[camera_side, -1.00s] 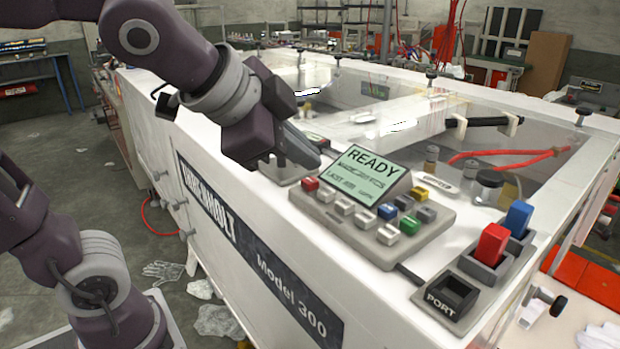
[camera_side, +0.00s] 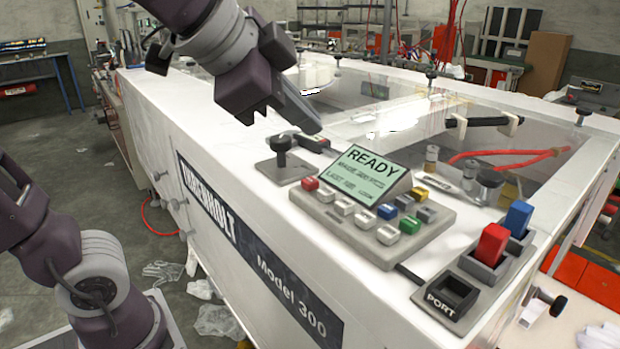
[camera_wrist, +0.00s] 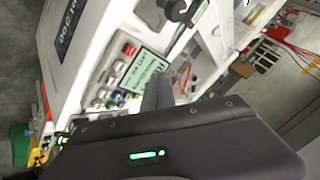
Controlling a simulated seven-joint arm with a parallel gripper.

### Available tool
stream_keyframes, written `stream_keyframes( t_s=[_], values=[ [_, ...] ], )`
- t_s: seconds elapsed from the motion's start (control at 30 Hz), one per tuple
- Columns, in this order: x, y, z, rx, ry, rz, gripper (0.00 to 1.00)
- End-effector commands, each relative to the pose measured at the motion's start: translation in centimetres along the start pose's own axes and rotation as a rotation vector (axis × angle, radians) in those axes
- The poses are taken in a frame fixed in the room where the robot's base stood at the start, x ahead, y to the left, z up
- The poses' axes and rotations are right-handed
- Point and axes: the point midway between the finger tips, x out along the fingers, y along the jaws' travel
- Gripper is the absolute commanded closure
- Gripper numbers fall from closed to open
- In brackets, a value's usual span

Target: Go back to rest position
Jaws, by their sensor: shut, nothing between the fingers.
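My gripper (camera_side: 312,122) is shut and empty. In the side view it hangs in the air above the machine's white top (camera_side: 225,120), up and left of the control panel, touching nothing that I can see. Its shut fingers (camera_wrist: 158,92) also show in the wrist view. The control panel (camera_side: 330,218) has several coloured buttons and a screen (camera_side: 368,172) reading READY. A dark joystick-like knob on a plate (camera_side: 283,165) stands left of the panel, below my gripper.
A red block (camera_side: 492,243) and a blue block (camera_side: 518,218) stand in dark holders at the right. An empty socket marked PORT (camera_side: 452,293) is in front of them. Clear panes and a black bar handle (camera_side: 485,122) lie behind. The air above the panel is free.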

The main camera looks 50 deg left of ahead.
Motion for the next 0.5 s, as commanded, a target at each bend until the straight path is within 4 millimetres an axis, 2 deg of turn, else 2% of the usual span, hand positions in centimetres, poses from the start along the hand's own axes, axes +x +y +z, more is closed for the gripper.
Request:
stream_keyframes(
  t_s=[0.2,0.27,0.37,0.4,0.5],
  values=[
    [0.0,0.0,0.0,0.000,0.000,0.000,1.00],
    [0.0,0.2,0.6,-0.018,-0.009,0.004,1.00],
    [0.1,1.7,5.3,-0.180,-0.079,0.041,1.00],
    [0.1,2.9,7.9,-0.279,-0.118,0.065,1.00],
    [0.1,6.0,13.2,-0.509,-0.201,0.122,1.00]
  ],
)
